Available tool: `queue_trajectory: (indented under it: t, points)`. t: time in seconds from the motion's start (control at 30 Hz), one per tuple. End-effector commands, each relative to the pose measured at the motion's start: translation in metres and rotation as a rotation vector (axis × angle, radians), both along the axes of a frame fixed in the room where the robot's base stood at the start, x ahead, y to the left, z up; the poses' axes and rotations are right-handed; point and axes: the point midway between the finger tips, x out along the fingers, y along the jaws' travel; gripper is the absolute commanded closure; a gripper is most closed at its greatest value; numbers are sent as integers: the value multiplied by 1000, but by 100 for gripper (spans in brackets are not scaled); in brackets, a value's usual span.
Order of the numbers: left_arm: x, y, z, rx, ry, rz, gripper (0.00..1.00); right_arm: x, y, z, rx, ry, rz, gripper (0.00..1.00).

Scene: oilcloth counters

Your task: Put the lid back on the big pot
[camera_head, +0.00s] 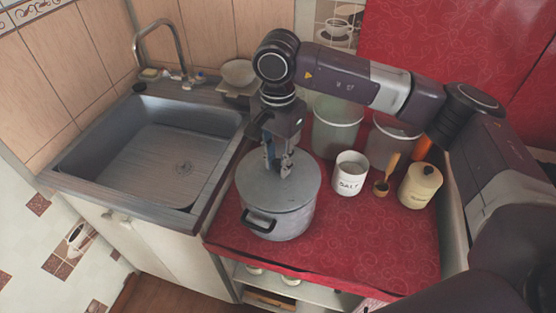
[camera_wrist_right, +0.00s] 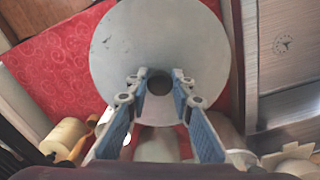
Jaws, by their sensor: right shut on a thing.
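The big grey pot (camera_head: 290,222) stands on the red oilcloth counter, with a dark side handle facing the front. Its flat grey lid (camera_head: 259,193) lies level over the pot's mouth, and I see no clear gap at the rim. My right gripper (camera_head: 279,170) comes down from above at the middle of the lid. In the right wrist view the lid (camera_wrist_right: 150,30) fills the upper middle, and the gripper (camera_wrist_right: 155,86) is shut on its dark round knob. The pot's body is hidden under the lid there. My left gripper is in neither view.
A white salt jar (camera_head: 350,178), a cream lidded jar (camera_head: 420,188) and a small brown cup (camera_head: 381,188) stand right of the pot. Translucent containers (camera_head: 335,130) stand behind. The sink (camera_head: 160,150) lies left. Red counter (camera_head: 370,245) is free at front right.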

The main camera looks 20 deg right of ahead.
Motion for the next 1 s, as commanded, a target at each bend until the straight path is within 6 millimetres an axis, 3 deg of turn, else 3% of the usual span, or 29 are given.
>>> queue_trajectory:
  t: [1.0]
  points:
    - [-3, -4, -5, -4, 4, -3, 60, 0, 1, 2, 1, -1, 0, 100]
